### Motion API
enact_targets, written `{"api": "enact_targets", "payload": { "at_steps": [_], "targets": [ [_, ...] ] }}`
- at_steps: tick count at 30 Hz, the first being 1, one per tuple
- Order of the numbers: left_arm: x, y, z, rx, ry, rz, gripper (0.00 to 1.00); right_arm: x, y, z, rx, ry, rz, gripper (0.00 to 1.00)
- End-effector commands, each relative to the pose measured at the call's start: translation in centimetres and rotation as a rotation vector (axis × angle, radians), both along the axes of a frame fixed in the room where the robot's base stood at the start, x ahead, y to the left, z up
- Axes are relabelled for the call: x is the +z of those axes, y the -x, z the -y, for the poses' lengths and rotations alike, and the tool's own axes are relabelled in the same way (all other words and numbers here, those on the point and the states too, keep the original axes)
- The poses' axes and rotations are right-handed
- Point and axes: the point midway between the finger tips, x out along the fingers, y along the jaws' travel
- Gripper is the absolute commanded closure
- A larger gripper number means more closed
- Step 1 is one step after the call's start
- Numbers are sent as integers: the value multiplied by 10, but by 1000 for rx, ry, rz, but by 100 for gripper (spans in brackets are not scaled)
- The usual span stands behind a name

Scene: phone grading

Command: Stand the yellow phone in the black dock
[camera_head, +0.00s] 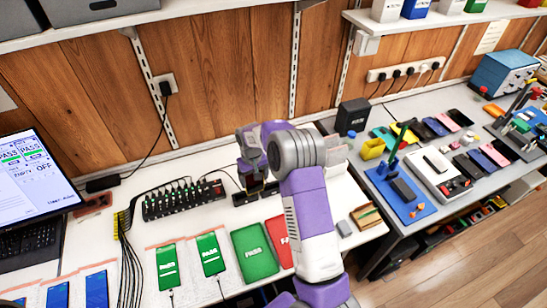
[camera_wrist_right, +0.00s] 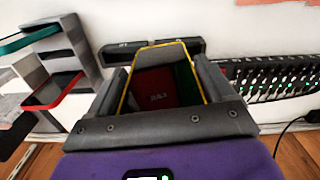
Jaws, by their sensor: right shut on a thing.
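The yellow phone (camera_wrist_right: 160,83) shows in the right wrist view as a thin yellow frame around a dark, glossy face with red and green reflections. My right gripper (camera_wrist_right: 160,95) is shut on it, one finger along each side. The black dock (camera_wrist_right: 122,52) is a low dark bar just beyond the phone, partly hidden by it. In the head view, my right gripper (camera_head: 255,185) is over the back of the white bench at the dock (camera_head: 239,199), and the phone is mostly hidden. Whether the phone touches the dock or sits in it I cannot tell. My left gripper is not in view.
A black multi-port hub (camera_head: 185,201) with cables stands left of the dock. In front lie phones with green PASS screens (camera_head: 210,254), a green PASS tray (camera_head: 254,252) and a red one partly behind my arm. A laptop (camera_head: 32,175) stands at the left.

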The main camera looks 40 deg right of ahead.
Motion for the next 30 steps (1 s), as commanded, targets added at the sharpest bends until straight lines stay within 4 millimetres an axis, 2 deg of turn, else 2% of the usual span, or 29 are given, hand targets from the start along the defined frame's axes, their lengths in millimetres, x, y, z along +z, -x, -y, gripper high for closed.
{"api": "enact_targets", "payload": {
  "at_steps": [1, 3, 6, 9, 14, 25, 30],
  "targets": [
    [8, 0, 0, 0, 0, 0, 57, 4, -4, 24, -29, -1, 0, 56],
    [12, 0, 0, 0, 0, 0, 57, 5, -7, 48, -53, -4, 1, 56],
    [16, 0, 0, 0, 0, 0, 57, 6, -8, 73, -77, -8, 4, 55],
    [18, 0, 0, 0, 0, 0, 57, 6, -9, 86, -89, -10, 6, 55],
    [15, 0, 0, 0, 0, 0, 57, 1, -8, 91, -94, -11, 5, 55],
    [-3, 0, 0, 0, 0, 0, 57, -29, -8, 91, -93, -10, 5, 55],
    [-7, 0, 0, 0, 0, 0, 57, -36, -9, 91, -93, -10, 6, 55]
  ]
}}
